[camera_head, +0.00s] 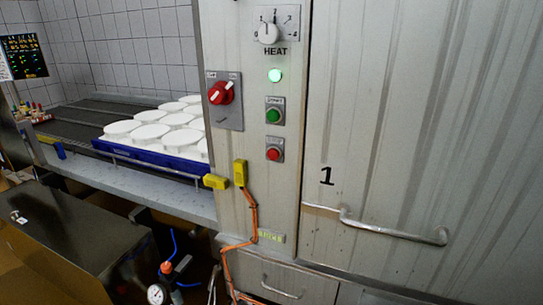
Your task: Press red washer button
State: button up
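The red button (274,153) sits on a small grey plate on the front of the metal washer cabinet (343,90), near the middle of the head view. Its small label above is too blurred to read surely. My gripper is not in view, and nothing covers the red button.
A red rotary switch (221,93) and the HEAT dial (268,33) are nearby. A door handle (390,231) juts out at right. Orange cable (252,220) hangs below a yellow connector (240,172). A blue tray (160,157) of white moulds sits left on the conveyor.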

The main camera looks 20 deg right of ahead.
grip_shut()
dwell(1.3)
